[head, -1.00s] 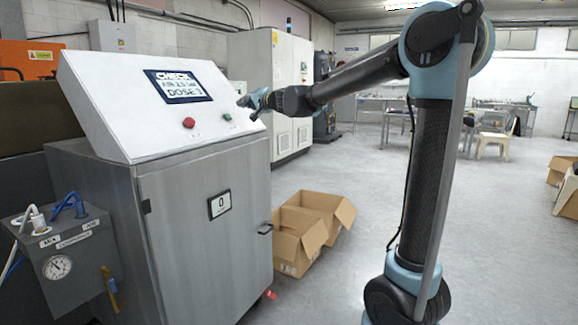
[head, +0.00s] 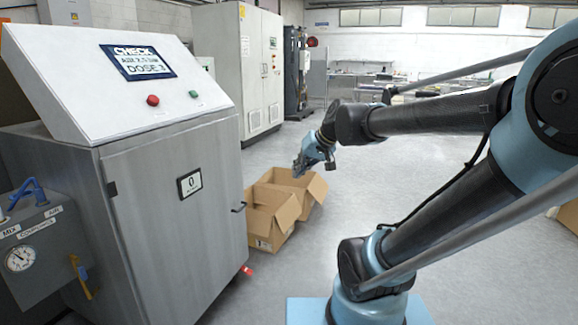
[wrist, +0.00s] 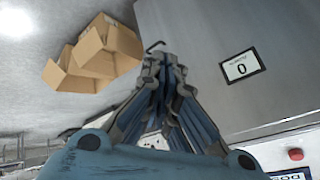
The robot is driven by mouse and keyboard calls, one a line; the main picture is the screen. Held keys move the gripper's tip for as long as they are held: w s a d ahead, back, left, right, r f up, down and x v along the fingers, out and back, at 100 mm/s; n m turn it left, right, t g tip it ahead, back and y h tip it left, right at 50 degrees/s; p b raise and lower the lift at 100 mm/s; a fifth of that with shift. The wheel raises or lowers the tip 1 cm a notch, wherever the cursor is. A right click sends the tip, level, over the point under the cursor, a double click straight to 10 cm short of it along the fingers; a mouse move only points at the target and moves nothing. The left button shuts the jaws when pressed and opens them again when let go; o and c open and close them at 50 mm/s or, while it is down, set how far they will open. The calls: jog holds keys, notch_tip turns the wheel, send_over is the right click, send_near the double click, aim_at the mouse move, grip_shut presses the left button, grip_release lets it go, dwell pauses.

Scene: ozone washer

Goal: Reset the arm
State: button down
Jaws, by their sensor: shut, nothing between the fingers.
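The ozone washer (head: 150,235) is a grey metal cabinet with a sloped white panel. Its screen (head: 138,61) reads CHECK and DOSE 3. A red button (head: 153,100) and a green button (head: 194,94) sit below the screen.
Open cardboard boxes (head: 268,218) stand on the floor right of the washer; they also show in the wrist view (wrist: 95,55). A door handle (head: 238,208) sticks out from the washer. A gauge box (head: 40,250) is at the left. Floor is clear behind my arm.

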jog(key=s+d+f+m+g+h, duration=0.2)
jog(key=s+d+f+h, duration=0.3)
jog(key=s+d+f, duration=1)
jog(key=shift+s+d+g+h, duration=0.4)
jog(key=shift+s+d+g, duration=0.1)
jog(key=shift+s+g, duration=0.1)
jog(key=shift+w+f, duration=0.1)
jog(key=shift+w+f, duration=0.2)
jog(key=shift+w, duration=0.25)
dwell(4.8)
